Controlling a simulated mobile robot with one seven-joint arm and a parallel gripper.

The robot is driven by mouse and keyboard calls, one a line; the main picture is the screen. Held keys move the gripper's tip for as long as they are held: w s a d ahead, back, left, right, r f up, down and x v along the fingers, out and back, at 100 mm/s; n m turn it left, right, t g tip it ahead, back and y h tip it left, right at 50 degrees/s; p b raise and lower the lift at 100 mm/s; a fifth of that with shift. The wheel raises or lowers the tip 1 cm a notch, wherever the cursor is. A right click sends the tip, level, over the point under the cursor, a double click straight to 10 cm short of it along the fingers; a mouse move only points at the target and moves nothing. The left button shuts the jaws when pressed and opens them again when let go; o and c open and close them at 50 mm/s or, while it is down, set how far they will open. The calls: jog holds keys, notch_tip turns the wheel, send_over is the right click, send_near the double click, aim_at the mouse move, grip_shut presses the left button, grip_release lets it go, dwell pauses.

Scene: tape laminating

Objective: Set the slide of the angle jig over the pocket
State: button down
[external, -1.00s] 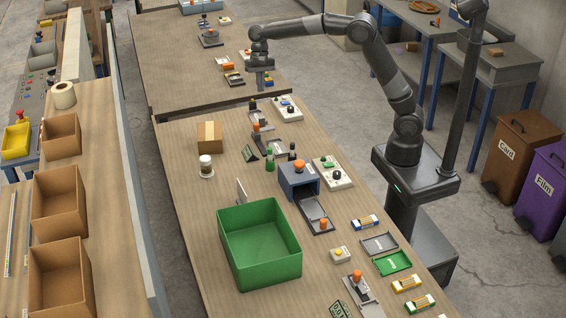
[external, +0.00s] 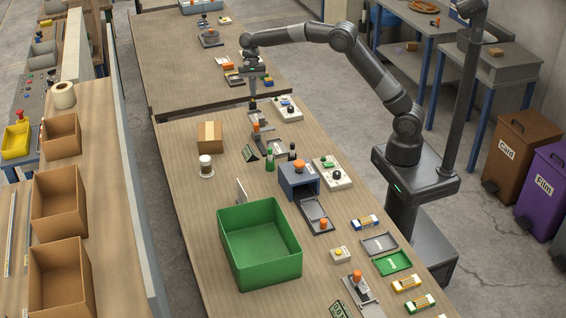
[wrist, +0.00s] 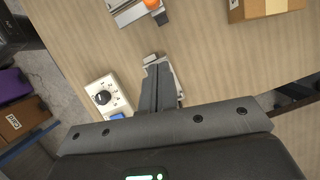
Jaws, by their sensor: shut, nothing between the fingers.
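My gripper (wrist: 157,88) is shut and empty, pointing down over a small grey jig (wrist: 176,82) with a pale plate. That jig, which I take to be the angle jig, also shows in the external view (external: 262,117). My gripper (external: 252,93) is at its far end there, close to a small dark upright part. The fingers cover much of the jig in the wrist view. I cannot tell whether they touch it. A small grey block (wrist: 150,58) sits at the jig's end. The pocket and slide cannot be told apart clearly.
A white control box with a black dial (wrist: 104,97) stands beside the jig. Another jig with an orange knob (wrist: 151,3) lies close by, and a cardboard box (external: 209,137) stands apart. A green bin (external: 260,240) stands further along the table.

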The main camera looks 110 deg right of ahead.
jog(key=x, duration=0.8)
jog(key=shift+a+f, duration=0.1)
jog(key=shift+f, duration=0.2)
jog(key=a, duration=0.3)
jog(key=shift+w+f, duration=0.3)
jog(key=shift+w, duration=0.1)
jog(key=shift+w+a, duration=0.1)
jog(key=shift+a, duration=0.5)
jog(key=shift+a, duration=0.3)
jog(key=a, duration=0.9)
